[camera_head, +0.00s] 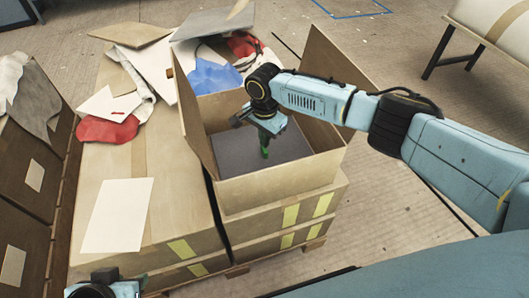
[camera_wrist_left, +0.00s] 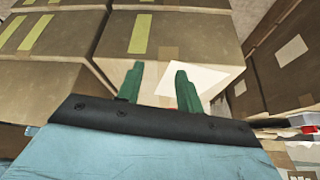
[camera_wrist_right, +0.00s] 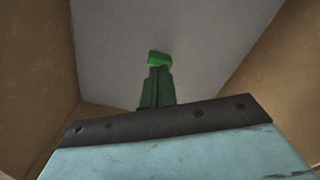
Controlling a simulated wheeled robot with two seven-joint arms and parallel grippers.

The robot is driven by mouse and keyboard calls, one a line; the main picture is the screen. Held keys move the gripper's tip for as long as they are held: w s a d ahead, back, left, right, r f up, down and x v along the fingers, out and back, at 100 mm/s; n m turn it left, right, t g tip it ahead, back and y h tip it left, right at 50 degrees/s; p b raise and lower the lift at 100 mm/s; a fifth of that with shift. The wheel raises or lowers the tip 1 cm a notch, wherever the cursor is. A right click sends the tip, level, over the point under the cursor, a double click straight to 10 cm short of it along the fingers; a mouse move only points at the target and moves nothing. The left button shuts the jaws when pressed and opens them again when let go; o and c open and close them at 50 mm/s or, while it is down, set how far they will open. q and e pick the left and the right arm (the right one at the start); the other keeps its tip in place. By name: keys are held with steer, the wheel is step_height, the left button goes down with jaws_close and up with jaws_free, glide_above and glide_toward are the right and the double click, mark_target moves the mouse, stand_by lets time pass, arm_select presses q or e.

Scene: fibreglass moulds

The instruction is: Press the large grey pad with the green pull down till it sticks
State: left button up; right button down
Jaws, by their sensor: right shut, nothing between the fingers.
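The large grey pad (camera_head: 282,148) lies inside an open cardboard box (camera_head: 285,187). It also shows in the right wrist view (camera_wrist_right: 210,40), between the brown box walls. The bright green pull (camera_wrist_right: 158,58) is on the pad, right at the tips of my right gripper (camera_wrist_right: 157,72). My right gripper (camera_head: 264,147) reaches down into the box; its fingers are together with nothing between them. I cannot tell whether the fingertips touch the pull or the pad. My left gripper (camera_wrist_left: 158,82) is open and empty, outside the box, over the cartons at the lower left.
Box flaps stand up around the opening, including one at the right (camera_head: 337,75). A white sheet (camera_head: 118,214) lies on the carton to the left. Red cloth (camera_head: 107,129), blue cloth (camera_head: 210,76) and loose boards lie behind. More cartons (camera_head: 38,150) stand at far left.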

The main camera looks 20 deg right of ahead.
mark_target(264, 149)
steer(key=shift+r+p, duration=0.35)
steer(key=shift+p, duration=0.05)
steer(key=shift+r+p, duration=0.5)
steer(key=shift+p, duration=0.15)
steer(key=shift+r+p, duration=0.65)
steer(key=shift+p, duration=0.25)
steer(key=shift+r+p, duration=0.6)
steer(key=shift+p, duration=0.15)
arm_select(q)
steer(key=s+a+f+g, duration=0.1)
steer(key=a+f, duration=0.2)
steer(key=f, duration=0.4)
steer(key=s+a+f+g+y+p, duration=0.1)
steer(key=a+f, duration=0.3)
steer(key=f, duration=0.4)
steer(key=shift+s+f+g, duration=0.3)
steer(key=shift+s+g, duration=0.3)
steer(key=shift+s, duration=0.2)
arm_select(e)
steer(key=shift+r, duration=0.5)
